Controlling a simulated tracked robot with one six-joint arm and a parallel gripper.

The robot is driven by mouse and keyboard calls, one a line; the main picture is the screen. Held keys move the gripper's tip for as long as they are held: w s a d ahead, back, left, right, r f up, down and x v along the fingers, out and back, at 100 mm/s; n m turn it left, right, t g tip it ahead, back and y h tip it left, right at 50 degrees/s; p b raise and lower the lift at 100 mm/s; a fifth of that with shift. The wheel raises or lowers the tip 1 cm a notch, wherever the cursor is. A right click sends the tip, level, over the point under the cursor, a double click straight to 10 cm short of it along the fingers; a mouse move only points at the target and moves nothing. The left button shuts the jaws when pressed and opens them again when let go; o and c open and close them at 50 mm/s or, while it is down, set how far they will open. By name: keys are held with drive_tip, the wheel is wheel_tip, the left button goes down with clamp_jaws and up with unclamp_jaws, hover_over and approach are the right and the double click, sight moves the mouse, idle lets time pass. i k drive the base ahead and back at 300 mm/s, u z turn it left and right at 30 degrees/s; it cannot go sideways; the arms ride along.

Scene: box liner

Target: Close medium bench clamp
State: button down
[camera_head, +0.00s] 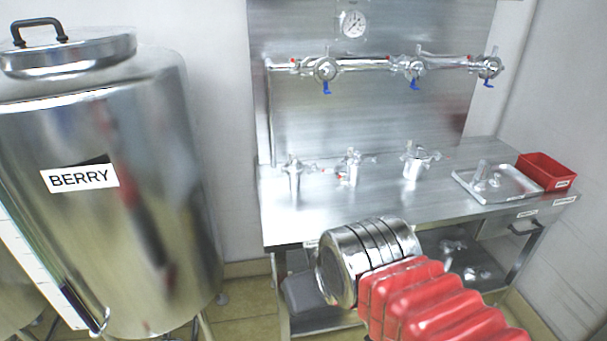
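Three metal clamp fittings stand upright in a row on the steel bench (330,205). They are a left one (294,174), a middle one (349,167) and a right one (416,161). The right one looks the largest. I take the middle one for the medium clamp, but I cannot be sure. Whether its clamp is open or shut is too small to tell. My arm, with red ribs and a steel cylinder, shows in front of the bench, below the fittings and apart from them. I cannot make out any gripper fingers.
A wall pipe (372,64) with blue-handled valves and a gauge (352,24) runs above the bench. A metal tray (497,184) and a red bin (546,170) sit at the bench's right. A large BERRY tank (150,220) stands at left. The bench's front left is clear.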

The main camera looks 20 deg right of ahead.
sight(336, 169)
drive_tip(key=u, duration=0.15)
drive_tip(key=i, duration=1.05)
drive_tip(key=z, duration=0.4)
